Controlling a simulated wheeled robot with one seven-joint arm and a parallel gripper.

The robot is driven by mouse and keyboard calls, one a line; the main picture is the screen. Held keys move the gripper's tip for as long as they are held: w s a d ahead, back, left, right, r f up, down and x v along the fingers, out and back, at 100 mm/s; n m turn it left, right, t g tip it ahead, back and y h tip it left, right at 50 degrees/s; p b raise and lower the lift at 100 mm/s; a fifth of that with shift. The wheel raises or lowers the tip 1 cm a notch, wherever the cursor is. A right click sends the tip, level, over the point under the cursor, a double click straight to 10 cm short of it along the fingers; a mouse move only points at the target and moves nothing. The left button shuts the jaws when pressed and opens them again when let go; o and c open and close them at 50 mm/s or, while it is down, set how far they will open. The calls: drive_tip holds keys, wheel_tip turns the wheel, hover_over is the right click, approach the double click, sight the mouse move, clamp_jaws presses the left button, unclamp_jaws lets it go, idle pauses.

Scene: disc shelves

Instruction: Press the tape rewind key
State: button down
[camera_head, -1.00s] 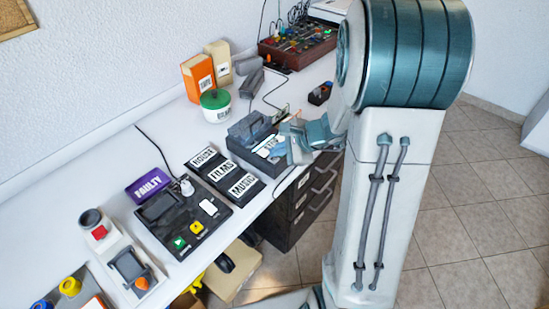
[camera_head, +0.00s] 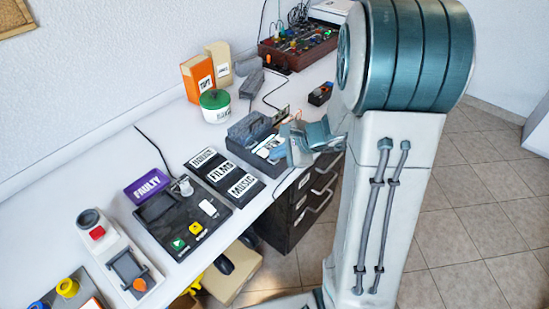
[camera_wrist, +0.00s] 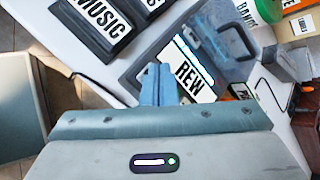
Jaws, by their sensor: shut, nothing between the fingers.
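The tape unit (camera_head: 240,150) is a dark grey box on the white table, just right of the labelled black cases. In the wrist view it shows a white key marked REW (camera_wrist: 190,78), the rewind key. My gripper (camera_head: 290,146) is over the front right part of the unit in the head view. In the wrist view my gripper (camera_wrist: 160,82) is shut and empty, its blue-grey fingertips just left of the REW label. I cannot tell whether the fingertips touch the key. In the head view my gripper hides part of the unit's front.
Black cases marked HOUSE, FILMS and MUSIC (camera_head: 243,186) stand left of the unit. A white pot with a green lid (camera_head: 215,106) is behind it. A small black and orange item (camera_head: 320,94) lies to the right. The table's front edge is close by.

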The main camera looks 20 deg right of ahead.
sight(278, 160)
drive_tip(key=shift+r, duration=0.1)
idle(0.3)
drive_tip(key=shift+r+p, duration=0.55)
drive_tip(key=shift+r, duration=0.15)
drive_tip(key=shift+r, duration=0.1)
wheel_tip(278, 160, up, 5)
drive_tip(key=p, duration=0.4)
idle(0.5)
